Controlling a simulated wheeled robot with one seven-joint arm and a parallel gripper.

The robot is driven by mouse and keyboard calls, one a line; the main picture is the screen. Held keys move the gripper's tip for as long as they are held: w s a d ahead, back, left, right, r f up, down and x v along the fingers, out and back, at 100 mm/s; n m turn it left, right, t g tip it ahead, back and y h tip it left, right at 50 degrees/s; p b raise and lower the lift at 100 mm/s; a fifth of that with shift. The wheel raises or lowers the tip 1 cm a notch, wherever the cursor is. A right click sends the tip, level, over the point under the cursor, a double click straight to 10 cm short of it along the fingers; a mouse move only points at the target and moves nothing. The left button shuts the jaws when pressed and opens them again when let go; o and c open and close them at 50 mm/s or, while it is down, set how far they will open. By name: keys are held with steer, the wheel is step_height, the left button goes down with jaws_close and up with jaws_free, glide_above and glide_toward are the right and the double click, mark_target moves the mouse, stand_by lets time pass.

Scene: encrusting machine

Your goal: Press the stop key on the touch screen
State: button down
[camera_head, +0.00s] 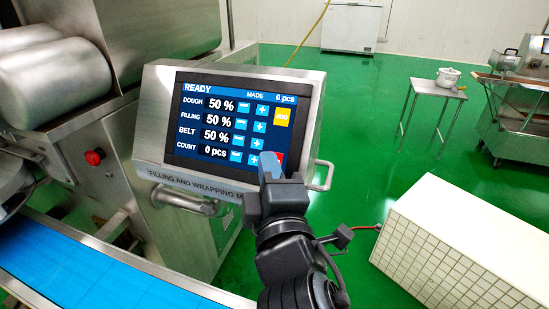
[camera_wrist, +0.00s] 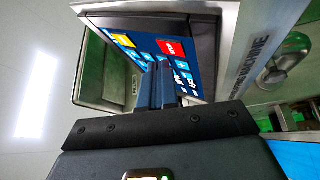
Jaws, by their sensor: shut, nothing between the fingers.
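The touch screen (camera_head: 243,146) sits tilted in a steel housing and reads READY, with DOUGH, FILLING and BELT at 50 % and COUNT at 0 pcs. A red key, apparently the stop key, is at its lower right corner, mostly hidden behind my gripper (camera_head: 270,163) in the head view. In the wrist view the red key (camera_wrist: 171,48) is clear, its label too small to read. My gripper is shut and empty, fingertips (camera_wrist: 161,72) pointing at the screen close to the red key. I cannot tell whether they touch the glass.
A yellow JOG key (camera_head: 282,117) is above the red one. Plus and minus keys (camera_head: 252,142) lie left of my fingertips. A steel handle (camera_head: 322,176) sticks out at the housing's right side. A blue belt (camera_head: 90,275) runs at lower left. A white tiled block (camera_head: 465,240) stands at right.

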steer(key=shift+s+a+r, duration=0.1)
steer(key=shift+s, duration=0.05)
steer(key=s+r, duration=0.1)
steer(key=s, duration=0.1)
steer(key=s+a+r+p, duration=0.1)
steer(key=shift+s+a+r, duration=0.15)
steer(key=shift+s+r, duration=0.05)
steer(key=shift+s, duration=0.2)
stand_by(0.3)
stand_by(0.4)
steer(key=s+d+f+m+g, duration=0.3)
steer(key=s+d+f+m, duration=0.4)
steer(key=s+d+f, duration=0.8)
steer(key=s+d+m+h, duration=0.1)
steer(key=s+d+m, duration=0.1)
steer(key=s, duration=0.4)
steer(key=s+d+m+h, duration=0.1)
steer(key=s+d+m, duration=0.2)
steer(key=s+m, duration=0.2)
steer(key=s+d+r+m+g+h, duration=0.1)
steer(key=s+d+m, duration=0.2)
steer(key=s, duration=0.6)
steer(key=shift+m, duration=0.4)
